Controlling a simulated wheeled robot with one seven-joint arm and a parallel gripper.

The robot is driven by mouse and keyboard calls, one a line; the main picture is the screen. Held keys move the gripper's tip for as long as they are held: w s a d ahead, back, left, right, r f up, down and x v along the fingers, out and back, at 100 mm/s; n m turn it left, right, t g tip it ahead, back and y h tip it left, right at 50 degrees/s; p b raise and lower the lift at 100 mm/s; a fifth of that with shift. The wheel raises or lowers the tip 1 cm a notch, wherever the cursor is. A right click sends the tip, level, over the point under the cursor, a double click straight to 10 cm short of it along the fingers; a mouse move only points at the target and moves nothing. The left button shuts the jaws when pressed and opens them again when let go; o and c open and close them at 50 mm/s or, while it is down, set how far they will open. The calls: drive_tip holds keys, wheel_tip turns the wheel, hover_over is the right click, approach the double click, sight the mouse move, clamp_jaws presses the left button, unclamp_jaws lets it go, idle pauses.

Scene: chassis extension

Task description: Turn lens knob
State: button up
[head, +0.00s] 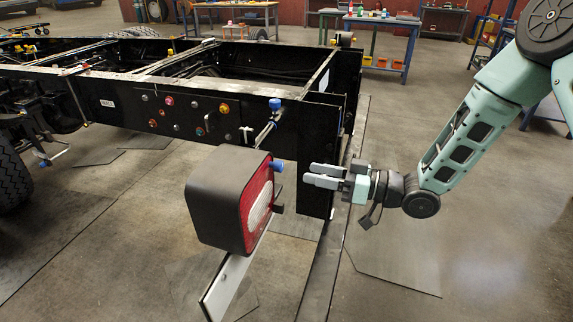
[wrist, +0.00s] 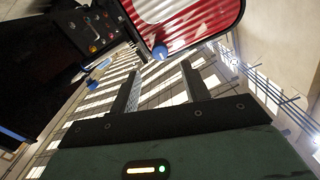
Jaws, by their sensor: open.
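The tail lamp is a dark box (head: 215,195) with a red and white lens (head: 259,208), mounted beside the chassis end. A blue knob (head: 277,165) sits at the lens's upper edge. My gripper (head: 312,175) is open and empty, to the right of the blue knob, with its fingers pointing left toward it and a gap between. In the wrist view, the lens (wrist: 190,25) is at the top and the blue knob (wrist: 160,52) appears just beyond and between the two fingertips (wrist: 161,70).
The black chassis frame (head: 230,85) stands behind the lamp. Another blue knob (head: 275,104) is on the frame's upper part. A flat pale bar (head: 228,285) extends below the lamp. Workbenches (head: 385,30) stand far back. Floor at the lower right is open.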

sight(282, 167)
drive_tip(key=p+x, duration=0.1)
drive_tip(key=x, duration=0.6)
drive_tip(key=shift+w+a+f, duration=0.1)
drive_tip(key=shift+a, duration=0.25)
drive_tip(key=c, duration=1)
